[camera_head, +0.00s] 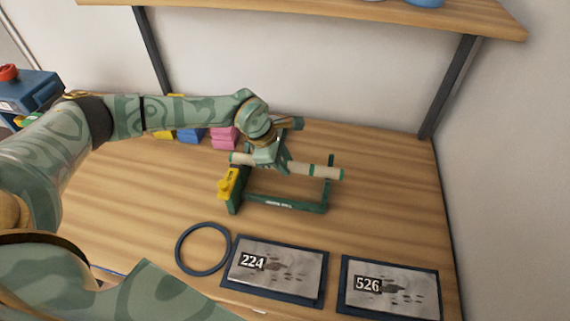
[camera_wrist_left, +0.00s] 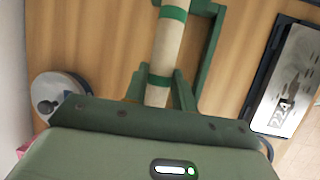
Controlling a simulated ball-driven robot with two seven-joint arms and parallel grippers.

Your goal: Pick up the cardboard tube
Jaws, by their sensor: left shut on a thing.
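The cardboard tube (camera_head: 314,171) is pale tan with green bands near its ends. It lies roughly level across the top of a dark green stand (camera_head: 275,205); I cannot tell whether it rests on the supports or is just above them. My left gripper (camera_head: 283,167) reaches over from the left and is shut on the tube near its middle, hiding that part. In the left wrist view the tube (camera_wrist_left: 166,48) runs up from between the fingers (camera_wrist_left: 158,92), beside the stand's frame (camera_wrist_left: 212,50). My right gripper is not in view.
A yellow part (camera_head: 229,184) sits at the stand's left end. Blue and pink blocks (camera_head: 223,137) stand behind the arm. A dark ring (camera_head: 203,249) and plates 224 (camera_head: 290,272) and 526 (camera_head: 400,292) lie in front. A shelf (camera_head: 320,14) hangs above. The table's right side is clear.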

